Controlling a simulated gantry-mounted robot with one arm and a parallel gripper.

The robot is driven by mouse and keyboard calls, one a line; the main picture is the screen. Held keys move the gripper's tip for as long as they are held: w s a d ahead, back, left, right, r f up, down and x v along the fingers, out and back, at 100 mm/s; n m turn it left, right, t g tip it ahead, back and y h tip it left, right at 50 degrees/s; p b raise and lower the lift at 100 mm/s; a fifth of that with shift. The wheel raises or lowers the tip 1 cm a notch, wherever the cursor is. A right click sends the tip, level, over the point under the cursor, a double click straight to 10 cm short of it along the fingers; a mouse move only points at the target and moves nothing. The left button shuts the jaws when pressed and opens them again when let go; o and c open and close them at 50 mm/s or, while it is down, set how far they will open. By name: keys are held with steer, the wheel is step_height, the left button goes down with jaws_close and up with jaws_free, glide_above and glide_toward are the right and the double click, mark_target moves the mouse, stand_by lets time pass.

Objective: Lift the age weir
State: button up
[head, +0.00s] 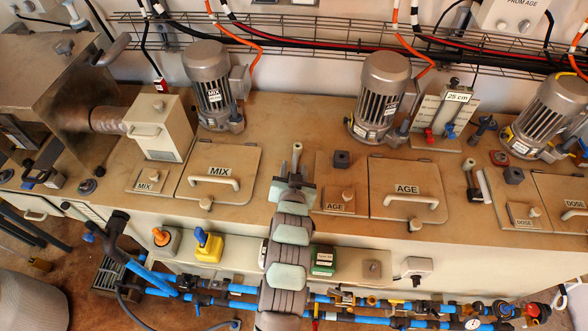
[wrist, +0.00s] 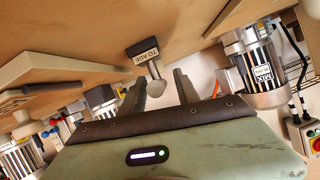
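The weir handle marked TO AGE (wrist: 142,50) shows in the wrist view as a dark block with a pale rounded knob (wrist: 157,88). In the head view, an upright pale handle (head: 297,152) stands between the MIX and AGE lids, its lower part hidden by my gripper. My gripper (wrist: 160,77) is open, with one dark finger on each side of the knob in the wrist view. In the head view my gripper (head: 292,182) is right at the handle.
The MIX lid (head: 219,170) lies left and the AGE lid (head: 407,178) right, both shut with raised handles. The mix motor (head: 210,82) and age motor (head: 380,90) stand behind. A similar handle (head: 471,180) stands right of the AGE lid. Blue pipes (head: 225,287) run along the front.

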steer(key=shift+w, duration=0.2)
jaws_close()
stand_by(0.3)
stand_by(1.1)
